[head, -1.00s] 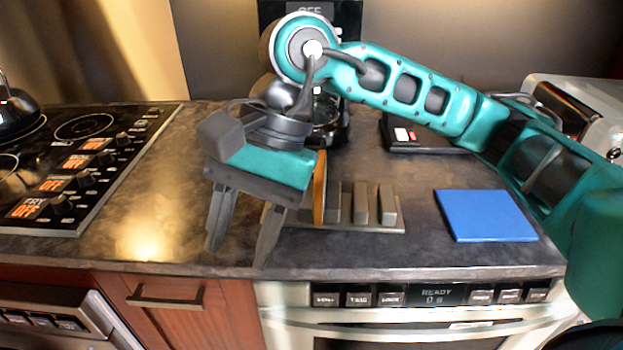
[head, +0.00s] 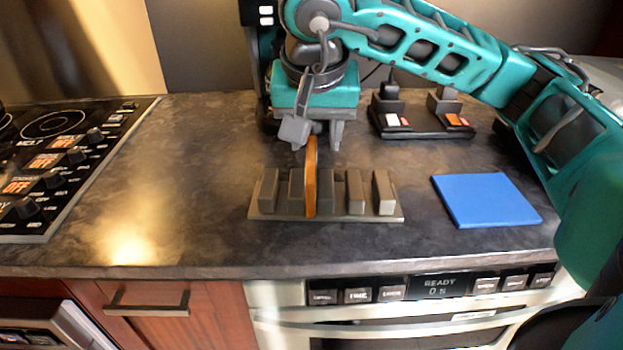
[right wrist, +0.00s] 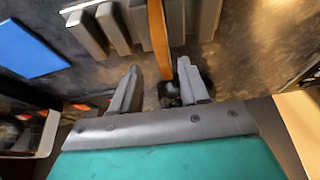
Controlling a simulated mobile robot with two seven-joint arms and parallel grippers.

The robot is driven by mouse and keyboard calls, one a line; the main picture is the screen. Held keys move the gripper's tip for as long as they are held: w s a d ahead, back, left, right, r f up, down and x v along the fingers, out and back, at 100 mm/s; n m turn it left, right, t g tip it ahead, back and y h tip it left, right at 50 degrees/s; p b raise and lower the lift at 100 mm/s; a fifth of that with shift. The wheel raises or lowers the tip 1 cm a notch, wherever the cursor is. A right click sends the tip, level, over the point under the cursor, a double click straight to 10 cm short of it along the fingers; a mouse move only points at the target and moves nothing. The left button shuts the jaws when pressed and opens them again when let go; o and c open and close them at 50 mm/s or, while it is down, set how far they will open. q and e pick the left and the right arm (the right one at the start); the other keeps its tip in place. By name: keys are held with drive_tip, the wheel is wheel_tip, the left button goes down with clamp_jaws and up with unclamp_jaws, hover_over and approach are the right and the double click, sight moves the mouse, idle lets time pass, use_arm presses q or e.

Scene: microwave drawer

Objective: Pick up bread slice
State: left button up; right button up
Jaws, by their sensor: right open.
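The bread slice (head: 311,178) is a thin orange-brown slab. It stands upright in a slot of the grey rack (head: 280,216) on the counter. In the right wrist view the bread slice (right wrist: 158,38) shows edge-on, running to between the fingers. My right gripper (head: 322,143) is open, just behind and above the rack. In the right wrist view my right gripper (right wrist: 156,90) has one finger on each side of the slice's line, with gaps visible. Whether the slice is fully between the fingertips is hard to tell. My left gripper is not in view.
A blue square board (head: 486,200) lies right of the rack. A black device (head: 420,122) with two upright parts stands behind it. The stove (head: 50,170) is at the left. The counter (head: 190,190) between stove and rack is clear.

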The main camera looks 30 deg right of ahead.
sight(311, 147)
drive_tip(key=shift+a+x, duration=0.15)
drive_tip(key=shift+x, duration=1.25)
drive_tip(key=shift+a+x, duration=0.15)
drive_tip(key=shift+x, duration=1.2)
drive_tip(key=shift+f, duration=0.1)
clamp_jaws()
